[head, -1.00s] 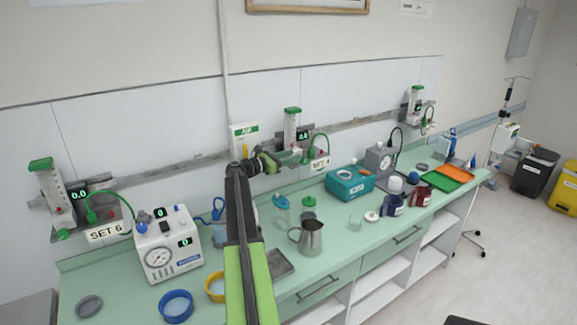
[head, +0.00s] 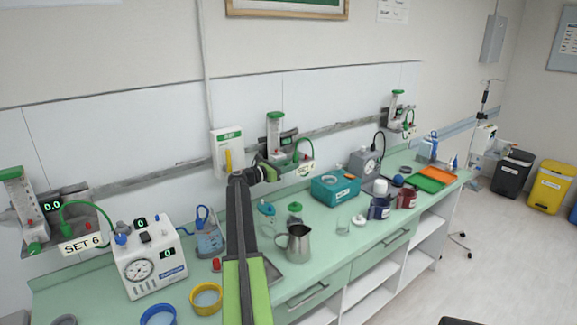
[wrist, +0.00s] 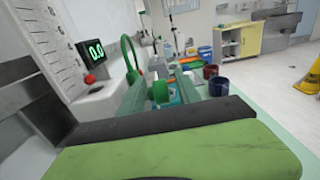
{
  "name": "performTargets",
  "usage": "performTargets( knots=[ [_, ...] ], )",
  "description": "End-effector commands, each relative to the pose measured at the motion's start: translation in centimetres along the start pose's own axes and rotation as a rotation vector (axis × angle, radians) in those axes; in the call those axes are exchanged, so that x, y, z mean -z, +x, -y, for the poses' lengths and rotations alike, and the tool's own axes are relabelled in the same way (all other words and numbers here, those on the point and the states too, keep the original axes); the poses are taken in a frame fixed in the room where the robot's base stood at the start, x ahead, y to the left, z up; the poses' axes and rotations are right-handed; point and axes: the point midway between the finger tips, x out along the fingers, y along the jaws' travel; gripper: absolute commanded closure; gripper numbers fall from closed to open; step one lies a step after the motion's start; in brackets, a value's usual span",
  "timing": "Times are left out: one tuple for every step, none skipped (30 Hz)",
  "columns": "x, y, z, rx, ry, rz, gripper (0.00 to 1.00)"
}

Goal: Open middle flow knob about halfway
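The middle flow meter (head: 275,135) is a clear upright tube with a green cap on the wall rail. It also shows at the left of the wrist view (wrist: 50,48), beside a display (wrist: 95,50) reading 0.0. A green round knob (wrist: 160,92) shows between the two green fingers of my gripper (wrist: 158,95) in the wrist view. The fingers stand apart, with a gap beside the knob; contact is not clear. In the head view my gripper (head: 282,171) is just below the meter and hides its knob.
A green hose (wrist: 132,58) loops close to my gripper. A white AIR panel (head: 227,152) is on the wall just left. Below, the green counter holds a metal jug (head: 295,244), a teal box (head: 335,189) and a white pump unit (head: 150,260).

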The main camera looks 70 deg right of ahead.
Motion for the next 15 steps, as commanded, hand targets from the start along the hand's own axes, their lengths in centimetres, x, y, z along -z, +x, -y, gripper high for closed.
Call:
performTargets(
  knots=[
    [0.00, 0.28, -0.07, 0.000, 0.000, 0.000, 0.60],
    [0.00, 0.34, -0.05, -0.001, 0.000, 0.000, 0.60],
    [0.00, 0.34, -0.04, -0.001, 0.000, 0.000, 0.60],
    [0.01, 0.32, -0.04, -0.001, 0.000, 0.000, 0.60],
    [0.01, 0.30, -0.03, -0.001, 0.000, 0.000, 0.60],
    [0.01, 0.29, -0.03, -0.001, 0.000, 0.000, 0.60],
    [0.01, 0.28, -0.03, -0.001, 0.000, 0.000, 0.60],
    [0.01, 0.27, -0.03, -0.001, 0.000, 0.000, 0.64],
    [0.01, 0.26, -0.03, -0.001, 0.000, 0.000, 0.69],
    [0.01, 0.26, -0.04, -0.001, 0.000, 0.000, 0.73],
    [0.01, 0.25, -0.04, -0.001, 0.000, 0.000, 0.77],
    [0.01, 0.24, -0.04, -0.001, 0.000, 0.000, 0.82],
    [0.01, 0.24, -0.03, -0.001, 0.000, 0.000, 0.86],
    [0.01, 0.23, -0.02, 0.000, 0.000, 0.000, 0.90],
    [0.02, 0.23, 0.00, 0.000, 0.000, -0.001, 0.95]
  ],
)
